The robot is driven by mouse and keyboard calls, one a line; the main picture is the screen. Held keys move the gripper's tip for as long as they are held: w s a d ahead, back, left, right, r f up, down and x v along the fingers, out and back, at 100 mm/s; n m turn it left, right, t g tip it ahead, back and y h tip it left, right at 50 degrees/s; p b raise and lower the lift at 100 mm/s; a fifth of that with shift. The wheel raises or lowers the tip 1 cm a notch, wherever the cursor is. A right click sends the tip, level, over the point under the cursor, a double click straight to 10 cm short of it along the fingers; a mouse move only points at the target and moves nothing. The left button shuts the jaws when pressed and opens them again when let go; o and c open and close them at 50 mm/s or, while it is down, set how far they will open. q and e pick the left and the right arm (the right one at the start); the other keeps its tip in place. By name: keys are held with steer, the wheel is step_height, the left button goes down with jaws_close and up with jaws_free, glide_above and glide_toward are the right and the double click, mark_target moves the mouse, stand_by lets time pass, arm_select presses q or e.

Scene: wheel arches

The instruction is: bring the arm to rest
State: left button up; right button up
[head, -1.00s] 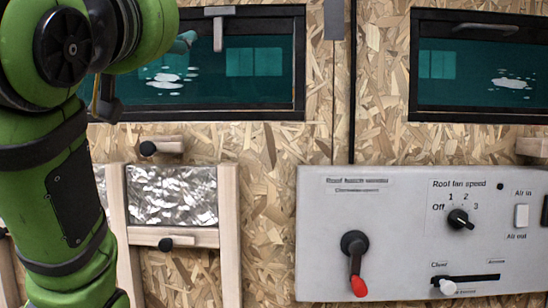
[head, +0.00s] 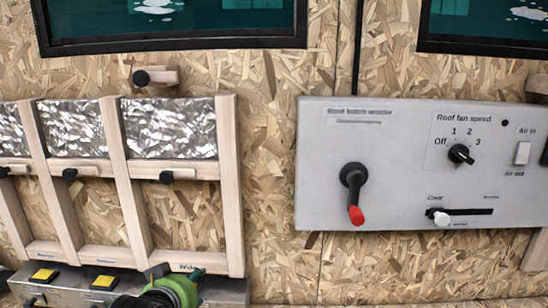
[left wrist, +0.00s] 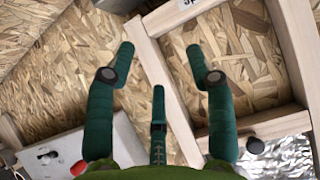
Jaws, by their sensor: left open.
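My left arm comes in at the bottom of the head view, where my green left gripper (head: 160,274) shows only partly, low in front of the wooden frame. In the left wrist view the same gripper (left wrist: 160,62) has its dark teal fingers spread apart with nothing between them. Wood-chip board and pale wooden bars lie beyond the fingers. My right gripper is in neither view.
A wooden rack (head: 112,160) with foil-backed openings stands at left, above a metal box (head: 70,284) with yellow buttons. A grey control panel (head: 400,200) with a red-tipped crank handle (head: 354,190) is at right. Dark windows (head: 170,15) are above.

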arm_select(q)
steer(key=s+a+f+m+g, duration=0.1)
steer(key=s+f+g, duration=0.3)
steer(key=s+f, duration=0.9)
steer(key=s+a+f+g, duration=0.2)
steer(key=s+f+g, duration=0.2)
steer(key=s+f, duration=0.8)
steer(key=s+f+g, duration=0.1)
steer(key=s+f, duration=0.2)
steer(key=f, duration=0.8)
steer(key=s+f, duration=0.2)
steer(key=f, duration=1)
steer(key=s+a+f+g, duration=0.1)
steer(key=s+a+f, duration=0.1)
steer(key=s+f, duration=1)
steer(key=s, duration=0.3)
steer(key=shift+s+a+f, duration=0.2)
steer(key=shift+s+f, duration=0.05)
steer(key=shift+f, duration=0.1)
steer(key=c, duration=0.3)
steer(key=shift+w+m, duration=0.1)
steer(key=shift+m, duration=0.2)
